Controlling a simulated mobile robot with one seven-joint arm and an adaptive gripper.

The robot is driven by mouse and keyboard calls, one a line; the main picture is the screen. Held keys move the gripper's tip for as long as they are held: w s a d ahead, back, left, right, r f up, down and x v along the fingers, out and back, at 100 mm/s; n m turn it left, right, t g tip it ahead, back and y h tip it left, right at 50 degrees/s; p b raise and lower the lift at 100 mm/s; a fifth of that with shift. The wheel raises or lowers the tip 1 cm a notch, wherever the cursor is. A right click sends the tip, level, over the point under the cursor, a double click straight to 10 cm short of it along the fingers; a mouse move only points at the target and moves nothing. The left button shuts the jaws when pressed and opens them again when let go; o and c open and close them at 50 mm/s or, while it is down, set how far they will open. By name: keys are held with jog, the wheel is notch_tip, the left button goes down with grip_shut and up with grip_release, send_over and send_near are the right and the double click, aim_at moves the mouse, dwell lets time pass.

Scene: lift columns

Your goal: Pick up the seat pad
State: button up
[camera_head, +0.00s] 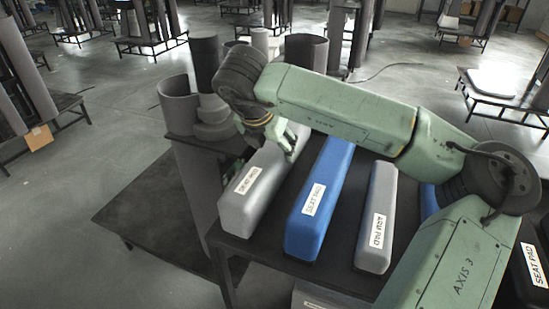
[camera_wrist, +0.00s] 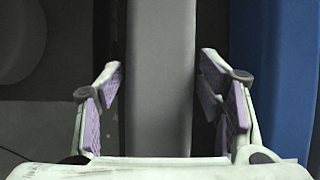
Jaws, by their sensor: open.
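A long blue pad (camera_head: 322,190) labelled SEAT PAD lies on the dark table (camera_head: 338,255). A black pad (camera_head: 520,290) at the right edge also bears a SEAT PAD label. Left of the blue one lies a long grey pad (camera_head: 262,185) whose label I cannot read surely. My gripper (camera_head: 268,148) is at the grey pad's far part. In the wrist view my open gripper (camera_wrist: 160,68) has one finger on each side of the grey pad (camera_wrist: 160,110), with a gap at each side. The blue pad (camera_wrist: 285,75) lies right of the right finger.
A smaller grey pad (camera_head: 378,215), its label seemingly ARM PAD, lies right of the blue one. Another blue piece (camera_head: 429,201) is partly hidden by my arm. Dark grey cylinders (camera_head: 178,105) stand behind and left. A low dark platform (camera_head: 150,220) lies at left.

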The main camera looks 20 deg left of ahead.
jog(key=shift+x, duration=1.1)
jog(key=shift+r, duration=0.1)
jog(key=c, duration=1.4)
